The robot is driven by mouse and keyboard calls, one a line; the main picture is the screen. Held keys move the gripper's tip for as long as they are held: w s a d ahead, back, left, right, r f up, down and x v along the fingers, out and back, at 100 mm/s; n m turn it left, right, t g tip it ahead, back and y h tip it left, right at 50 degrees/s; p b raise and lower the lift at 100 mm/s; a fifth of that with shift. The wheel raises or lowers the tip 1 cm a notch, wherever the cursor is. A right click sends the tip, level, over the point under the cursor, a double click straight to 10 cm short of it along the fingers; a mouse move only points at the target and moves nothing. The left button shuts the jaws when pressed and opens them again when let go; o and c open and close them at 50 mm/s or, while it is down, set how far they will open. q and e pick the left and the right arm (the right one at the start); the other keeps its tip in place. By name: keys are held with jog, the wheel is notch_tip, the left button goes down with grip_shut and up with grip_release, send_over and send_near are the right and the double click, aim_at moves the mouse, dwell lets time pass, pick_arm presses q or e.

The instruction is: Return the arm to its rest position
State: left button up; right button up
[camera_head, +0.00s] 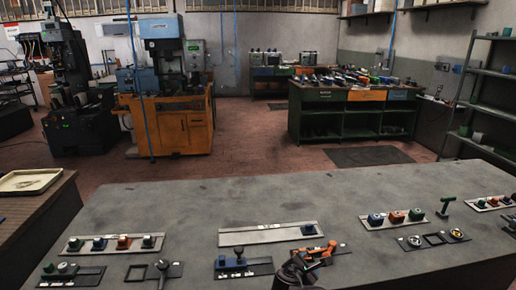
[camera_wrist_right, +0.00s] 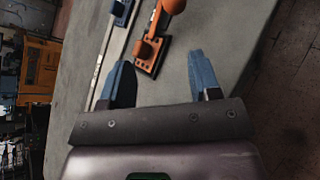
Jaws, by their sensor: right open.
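My right gripper (camera_head: 303,264) is at the lower middle of the head view, over the front part of the grey table. In the right wrist view its two blue fingers (camera_wrist_right: 163,72) stand wide apart with nothing held between them. An orange lever unit (camera_wrist_right: 147,52) with a round orange knob lies beyond the fingertips, apart from them. In the head view this orange unit (camera_head: 327,247) is partly hidden by my gripper. My left gripper is not in view.
The grey table (camera_head: 190,200) carries control panels along its front. A blue lever unit (camera_head: 238,258) with a dark knob is left of my gripper. A long pale rail plate (camera_head: 262,235) lies behind it. The table's back half is clear.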

jog(key=w+a+r+m+t+y, duration=0.1)
jog(key=w+a+r+m+y, duration=0.1)
jog(key=a+r+m+y, duration=0.35)
jog(key=s+d+r+m+t+y, duration=0.1)
jog(key=s+m+t+y, duration=0.15)
jog(key=s+m, duration=0.5)
pick_arm(q)
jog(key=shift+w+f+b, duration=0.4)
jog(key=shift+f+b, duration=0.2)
jog(key=shift+b, duration=0.55)
pick_arm(e)
jog(key=s+d+f+m, duration=0.3)
jog(key=s+d, duration=0.2)
jog(key=s, duration=0.5)
jog(key=s+d+f+m+g, duration=0.1)
jog(key=s+d, duration=0.4)
jog(key=s, duration=0.5)
jog(key=s+d+f+m+g, duration=0.1)
jog(key=s+d+f+m, duration=0.3)
jog(key=s, duration=0.6)
notch_tip(320, 180, down, 2)
jog(key=shift+d+m+h, duration=0.3)
jog(key=shift+d+h, duration=0.1)
jog(key=shift+d, duration=0.25)
jog(key=shift+s+g, duration=0.1)
jog(key=shift+g, duration=0.15)
